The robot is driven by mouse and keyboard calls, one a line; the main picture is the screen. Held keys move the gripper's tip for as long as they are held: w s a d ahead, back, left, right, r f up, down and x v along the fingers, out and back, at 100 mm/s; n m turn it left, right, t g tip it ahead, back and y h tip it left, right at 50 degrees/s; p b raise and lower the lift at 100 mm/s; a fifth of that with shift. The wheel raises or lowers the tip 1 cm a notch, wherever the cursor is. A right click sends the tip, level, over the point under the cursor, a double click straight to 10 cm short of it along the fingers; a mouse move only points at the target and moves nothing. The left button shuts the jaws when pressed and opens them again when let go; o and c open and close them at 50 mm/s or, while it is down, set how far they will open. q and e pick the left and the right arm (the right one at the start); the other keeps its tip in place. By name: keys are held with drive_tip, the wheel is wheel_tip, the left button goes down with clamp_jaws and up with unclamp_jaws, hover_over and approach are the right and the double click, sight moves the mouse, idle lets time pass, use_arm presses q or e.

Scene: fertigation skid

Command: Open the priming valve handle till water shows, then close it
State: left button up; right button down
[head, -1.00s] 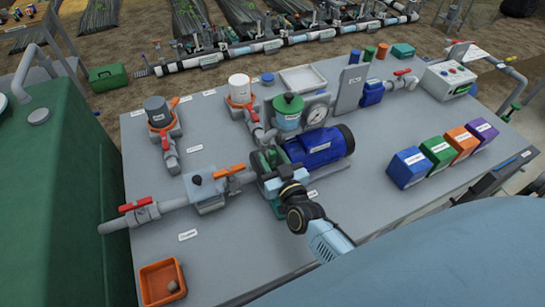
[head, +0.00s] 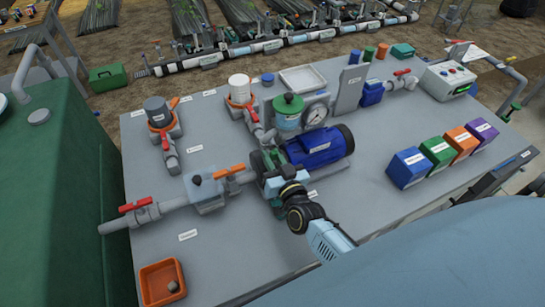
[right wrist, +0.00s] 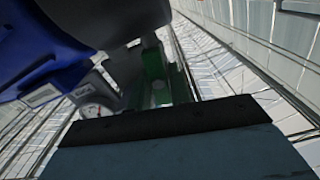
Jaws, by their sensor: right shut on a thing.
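The priming valve handle is hidden behind my right gripper at the green pump casing (head: 262,163). My right gripper (head: 273,184) is shut on it, low at the pump's front, with the arm coming in from below right. The blue motor (head: 320,147) lies just behind and right of the gripper. In the right wrist view the dark gripper edge (right wrist: 160,124) crosses below a green pump part (right wrist: 155,75), with the blue motor (right wrist: 40,45) at upper left; the fingertips are not clear there. I see no water at the pump. My left gripper is out of view.
An orange-handled valve (head: 228,171) sits left of the pump, and a red-handled valve (head: 136,206) farther left. A pressure gauge (head: 316,114) and green-lidded pot (head: 288,108) stand behind. An orange tray (head: 162,284) is front left. Bare bench (head: 225,250) lies in front.

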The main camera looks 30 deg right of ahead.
drive_tip(key=m, duration=0.4)
drive_tip(key=shift+d+m, duration=0.1)
drive_tip(key=shift+m, duration=0.2)
drive_tip(key=m, duration=0.3)
drive_tip(key=shift+f+m+b, duration=0.15)
drive_tip(key=shift+m+b, duration=0.2)
drive_tip(key=shift+m, duration=0.05)
drive_tip(key=m+b, duration=0.1)
drive_tip(key=m, duration=0.2)
drive_tip(key=shift+d+f+m, duration=0.1)
drive_tip(key=shift+m, duration=0.2)
drive_tip(key=m+b, duration=0.1)
drive_tip(key=m, duration=0.3)
drive_tip(key=shift+f, duration=0.1)
drive_tip(key=c, duration=1.4)
unclamp_jaws()
drive_tip(key=shift+o, duration=0.2)
drive_tip(key=shift+s, duration=0.15)
drive_tip(key=s+b, duration=0.1)
drive_tip(key=s, duration=1.2)
drive_tip(key=shift+a, duration=0.35)
